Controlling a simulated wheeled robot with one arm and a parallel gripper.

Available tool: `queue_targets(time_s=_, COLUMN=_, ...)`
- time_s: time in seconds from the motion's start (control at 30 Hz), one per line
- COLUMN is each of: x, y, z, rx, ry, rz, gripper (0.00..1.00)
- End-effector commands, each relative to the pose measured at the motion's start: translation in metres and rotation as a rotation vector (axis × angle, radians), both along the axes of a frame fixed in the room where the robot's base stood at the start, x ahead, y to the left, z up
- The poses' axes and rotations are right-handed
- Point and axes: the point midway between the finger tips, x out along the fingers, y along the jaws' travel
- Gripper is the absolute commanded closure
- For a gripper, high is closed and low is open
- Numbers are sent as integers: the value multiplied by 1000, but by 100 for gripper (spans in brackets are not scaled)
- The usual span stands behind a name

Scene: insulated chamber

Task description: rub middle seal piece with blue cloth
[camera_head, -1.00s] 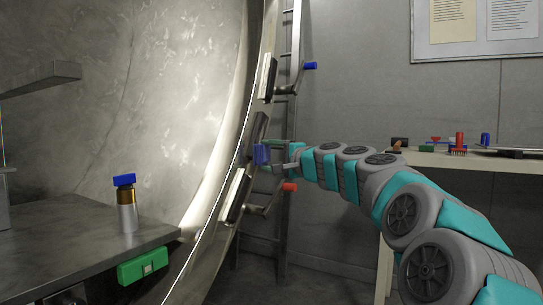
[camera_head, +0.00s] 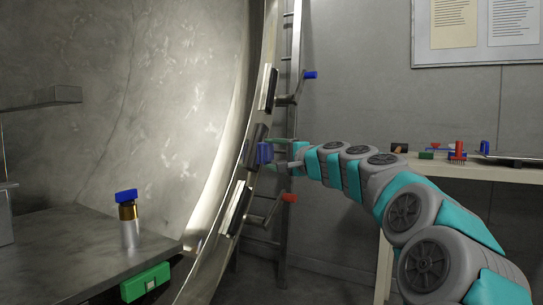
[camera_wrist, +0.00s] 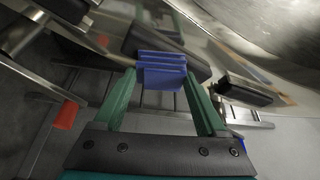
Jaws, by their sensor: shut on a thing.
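The middle seal piece (camera_head: 255,142) is a dark block on the bright metal rim, between the upper and lower seal pieces. It also shows in the wrist view (camera_wrist: 142,42), partly hidden behind the blue cloth. My gripper (camera_head: 282,154) is shut on the blue cloth (camera_head: 264,153), a folded, layered blue pad. In the wrist view, the cloth (camera_wrist: 162,70) sits between the green fingertips and overlaps the middle seal piece. It is at or very near the piece's face; I cannot tell whether they touch.
The upper seal piece (camera_head: 268,88) has a blue-handled lever (camera_head: 309,75); the lower seal piece (camera_head: 236,207) has a red-handled lever (camera_head: 289,198). A ladder (camera_head: 285,225) stands behind. A blue-capped bottle (camera_head: 129,233) stands on the left shelf, and a bench (camera_head: 500,173) with tools is at right.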

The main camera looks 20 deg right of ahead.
Motion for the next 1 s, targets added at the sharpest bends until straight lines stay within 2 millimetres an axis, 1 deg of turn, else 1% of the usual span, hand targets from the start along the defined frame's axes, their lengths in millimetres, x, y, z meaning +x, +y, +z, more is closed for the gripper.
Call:
queue_targets(time_s=0.03, x=1, y=-1, z=5, rx=0, ry=0, rz=0, gripper=71)
queue_targets(time_s=0.3, x=8, y=-7, z=25, rx=0, ry=0, rz=1, gripper=71)
queue_targets(time_s=0.43, x=12, y=-10, z=33, rx=1, ry=1, rz=1, gripper=71)
queue_targets(time_s=0.67, x=14, y=-12, z=37, rx=1, ry=1, rz=2, gripper=71)
queue_targets(time_s=1.0, x=20, y=-22, z=63, rx=1, ry=0, rz=1, gripper=71)
